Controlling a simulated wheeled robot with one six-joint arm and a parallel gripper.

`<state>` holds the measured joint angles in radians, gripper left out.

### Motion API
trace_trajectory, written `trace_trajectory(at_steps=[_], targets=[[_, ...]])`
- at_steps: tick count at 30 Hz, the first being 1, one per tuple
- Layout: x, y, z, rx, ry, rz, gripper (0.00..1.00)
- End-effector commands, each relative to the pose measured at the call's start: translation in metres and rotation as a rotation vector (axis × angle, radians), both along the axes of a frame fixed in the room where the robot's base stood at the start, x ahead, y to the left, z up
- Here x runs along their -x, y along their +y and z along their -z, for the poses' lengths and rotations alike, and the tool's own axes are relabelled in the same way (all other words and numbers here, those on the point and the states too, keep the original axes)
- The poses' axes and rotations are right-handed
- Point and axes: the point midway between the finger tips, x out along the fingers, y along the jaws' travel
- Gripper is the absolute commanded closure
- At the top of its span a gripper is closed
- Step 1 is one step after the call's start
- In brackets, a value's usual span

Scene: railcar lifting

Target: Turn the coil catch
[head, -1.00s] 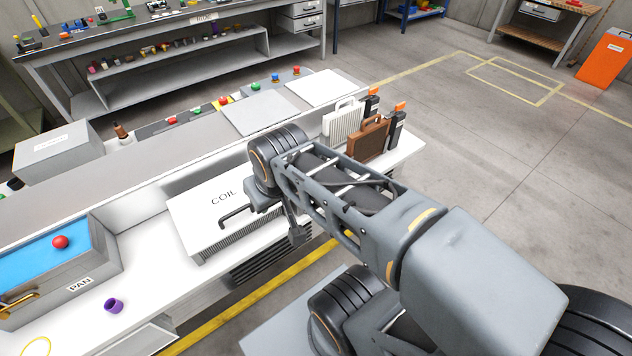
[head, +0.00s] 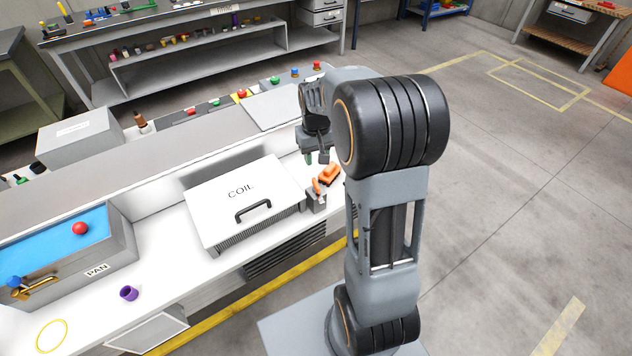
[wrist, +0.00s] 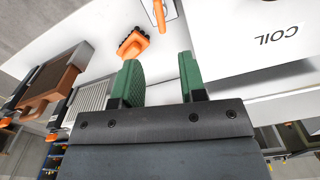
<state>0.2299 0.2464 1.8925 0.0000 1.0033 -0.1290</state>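The white coil box (head: 222,207) with its COIL label and black handle sits on the white bench in the head view. Part of it also shows at the upper right of the wrist view (wrist: 235,42). The likely catch is an orange lever (head: 316,186) on a small grey block at the coil's right end; it also shows at the top of the wrist view (wrist: 160,14). My gripper (head: 316,158) is above the bench, behind and right of the coil. Its green fingers (wrist: 160,62) are apart with nothing between them.
An orange brush-like piece (head: 331,174) lies right beside the lever. In the wrist view, a pale finned filter (wrist: 90,98) and a brown-framed filter (wrist: 45,82) stand left. The blue-topped PAN box (head: 115,250) and a purple cup (head: 129,293) are at the left.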

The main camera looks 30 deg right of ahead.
Motion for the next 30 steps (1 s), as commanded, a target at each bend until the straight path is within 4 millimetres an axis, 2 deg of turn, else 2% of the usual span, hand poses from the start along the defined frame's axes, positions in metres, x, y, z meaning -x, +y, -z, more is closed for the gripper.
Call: trace_trajectory(at_steps=[9,15,21,30], targets=[[0.002,0.001,0.062,-0.002,0.006,0.0,0.62],[0.001,0.001,0.092,0.0,0.003,0.0,0.62],[0.001,0.001,0.109,0.0,0.001,0.0,0.62],[0.001,0.001,0.115,0.0,-0.001,0.0,0.62]])
